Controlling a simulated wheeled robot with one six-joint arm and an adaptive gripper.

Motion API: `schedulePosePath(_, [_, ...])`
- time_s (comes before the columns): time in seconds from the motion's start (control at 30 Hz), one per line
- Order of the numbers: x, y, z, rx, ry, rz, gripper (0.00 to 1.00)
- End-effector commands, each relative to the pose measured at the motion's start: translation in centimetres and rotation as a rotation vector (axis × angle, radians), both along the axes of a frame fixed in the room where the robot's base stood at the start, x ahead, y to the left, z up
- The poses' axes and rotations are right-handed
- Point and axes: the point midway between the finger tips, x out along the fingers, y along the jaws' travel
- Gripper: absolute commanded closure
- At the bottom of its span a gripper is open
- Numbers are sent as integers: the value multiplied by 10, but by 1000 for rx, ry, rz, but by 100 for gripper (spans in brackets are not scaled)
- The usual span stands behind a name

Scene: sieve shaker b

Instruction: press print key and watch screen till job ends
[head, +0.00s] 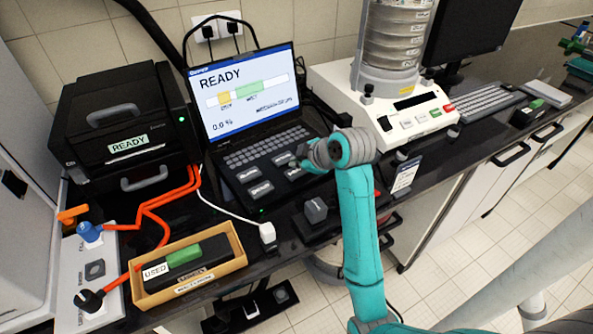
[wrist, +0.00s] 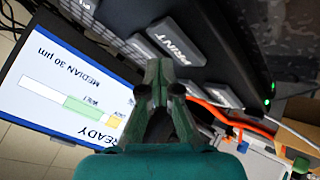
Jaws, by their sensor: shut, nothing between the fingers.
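The laptop (head: 265,145) stands open on the dark bench, with large grey labelled keys at its front. Its screen (head: 240,88) reads READY above a yellow and green bar, with 0.0 % below. In the wrist view the screen (wrist: 62,85) appears turned over, with READY and MEDIAN 30 µm readable. The PRINT key (wrist: 175,40) shows in the wrist view just beyond my fingertips; its lettering is unclear in the head view. My gripper (head: 306,158) is shut and empty over the right side of the key area. I cannot tell whether the fingertips (wrist: 165,82) touch a key.
A black printer-like box (head: 125,125) labelled READY stands left of the laptop. A cardboard tray (head: 235,262) marked USED and orange cables (head: 150,207) lie in front. A sieve shaker (head: 395,115) stands to the right, with a keyboard and monitor beyond.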

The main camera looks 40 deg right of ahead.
Motion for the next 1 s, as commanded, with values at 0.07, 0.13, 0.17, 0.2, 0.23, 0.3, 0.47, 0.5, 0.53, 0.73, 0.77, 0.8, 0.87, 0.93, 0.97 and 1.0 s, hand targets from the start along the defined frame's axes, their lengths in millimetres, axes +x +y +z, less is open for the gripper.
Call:
schedulePosePath(0.07, [0, 0, -3, 0, 1, 0, 100])
schedulePosePath(0.13, [0, 0, -5, 0, 1, 0, 100])
schedulePosePath(0.17, [0, 0, -6, 1, 1, 1, 100])
schedulePosePath(0.2, [0, 0, -7, 1, 1, 1, 100])
schedulePosePath(0.23, [0, 0, -7, 0, 0, 0, 100])
schedulePosePath(0.3, [0, 0, -8, 0, 0, 0, 100])
schedulePosePath(0.47, [0, 0, -7, 0, 0, 0, 100])
schedulePosePath(0.5, [0, 0, -7, 0, 0, 0, 100])
schedulePosePath(0.53, [0, 0, -7, 0, 0, 0, 100])
schedulePosePath(0.73, [0, 0, -9, 0, 0, 0, 100])
schedulePosePath(0.77, [0, 0, -9, 0, 0, 0, 100])
schedulePosePath(0.8, [0, 0, -9, 0, 0, 0, 100])
schedulePosePath(0.87, [0, 0, -10, 1, 1, 1, 100])
schedulePosePath(0.93, [0, 0, -11, 1, 1, 1, 100])
schedulePosePath(0.97, [0, 0, -11, 1, 1, 1, 100])
schedulePosePath(1.0, [0, 0, -11, 1, 1, 1, 100])
